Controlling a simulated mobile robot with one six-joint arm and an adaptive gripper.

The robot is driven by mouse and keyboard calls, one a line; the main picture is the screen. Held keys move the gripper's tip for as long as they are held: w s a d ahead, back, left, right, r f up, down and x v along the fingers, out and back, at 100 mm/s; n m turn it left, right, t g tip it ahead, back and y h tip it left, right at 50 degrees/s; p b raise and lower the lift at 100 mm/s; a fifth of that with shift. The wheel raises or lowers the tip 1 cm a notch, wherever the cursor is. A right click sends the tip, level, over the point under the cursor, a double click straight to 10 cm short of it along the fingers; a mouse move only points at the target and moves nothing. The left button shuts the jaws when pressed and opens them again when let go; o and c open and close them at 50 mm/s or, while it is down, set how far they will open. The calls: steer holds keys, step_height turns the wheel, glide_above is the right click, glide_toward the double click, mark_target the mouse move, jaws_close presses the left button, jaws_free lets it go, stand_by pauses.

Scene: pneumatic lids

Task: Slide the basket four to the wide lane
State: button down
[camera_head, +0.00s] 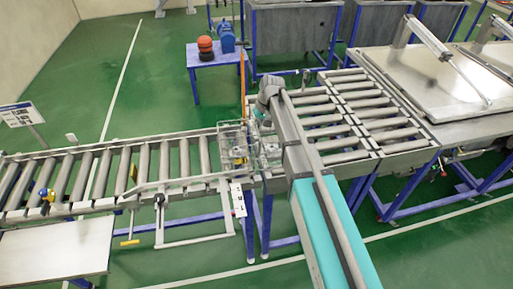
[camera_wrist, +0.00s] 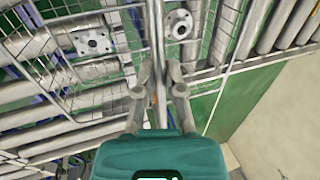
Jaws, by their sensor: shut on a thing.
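Two wire baskets stand side by side on the roller conveyor near its middle. In the wrist view the left basket (camera_wrist: 45,55) holds a square metal flange, and the right basket (camera_wrist: 207,40) holds a round one. No basket number is readable. My gripper (camera_wrist: 158,88) is shut on the basket wire where the two walls meet; I cannot tell whether it grips one wall or both. Two roller lanes lie to the right; the right-hand lane (camera_head: 388,118) looks wider than the left-hand one (camera_head: 318,112).
A long roller run (camera_head: 100,175) extends left, with a metal guide frame (camera_head: 190,240) at its front. A steel table (camera_head: 425,75) adjoins the lanes at the right. A small blue table (camera_head: 215,58) with orange and blue parts stands behind.

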steer(key=shift+w+d, duration=0.1)
steer(key=shift+d, duration=0.05)
steer(key=w+d, duration=0.2)
steer(key=d, duration=0.5)
steer(key=shift+w+d, duration=0.15)
steer(key=shift+w, duration=0.25)
stand_by(1.0)
stand_by(0.4)
steer(key=w+d, duration=0.2)
steer(key=d, duration=0.5)
steer(key=shift+w+d, duration=0.25)
steer(key=shift+w, duration=0.15)
stand_by(0.8)
steer(key=shift+d, duration=0.1)
stand_by(0.4)
steer(key=w+d, duration=0.2)
steer(key=d, duration=0.5)
steer(key=shift+w+d, duration=0.15)
steer(key=shift+w, duration=0.2)
stand_by(0.9)
stand_by(0.4)
